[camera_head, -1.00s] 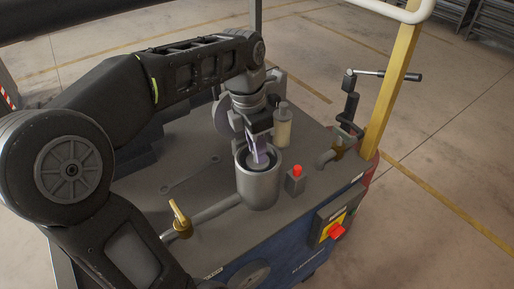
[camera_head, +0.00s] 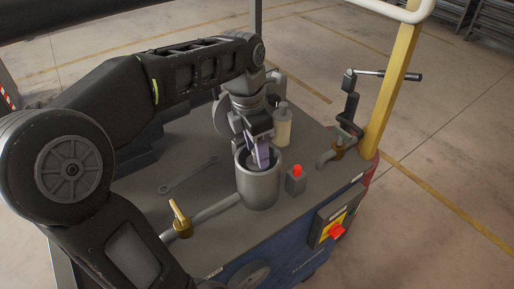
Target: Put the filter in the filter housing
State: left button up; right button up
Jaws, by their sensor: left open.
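The filter housing (camera_head: 258,188) is a grey open-topped cylinder that stands upright on the cart top, with a pipe on its left side. My left gripper (camera_head: 258,156) points down at the housing mouth, with its fingers at or just inside the rim. The left gripper is open. The filter cannot be made out clearly; the inside of the housing is dark and mostly hidden by the fingers. My right gripper is not in view.
A bottle (camera_head: 283,126) stands close behind the housing. A red-button box (camera_head: 295,179) is to its right. A yellow-handled valve (camera_head: 181,218) sits on the pipe at front left. A wrench (camera_head: 190,176) lies on the cart top (camera_head: 225,240). A crank (camera_head: 350,105) stands at the right.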

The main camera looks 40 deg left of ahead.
pick_arm(q)
jog(key=r, duration=0.6)
jog(key=shift+s+a+r, duration=0.2)
jog(key=shift+s, duration=0.1)
jog(key=r+p, duration=0.3)
jog(key=p, duration=0.1)
jog(key=r+p, duration=0.2)
jog(key=shift+s+a+r, duration=0.15)
jog(key=shift+s+r, duration=0.2)
jog(key=shift+c, duration=0.4)
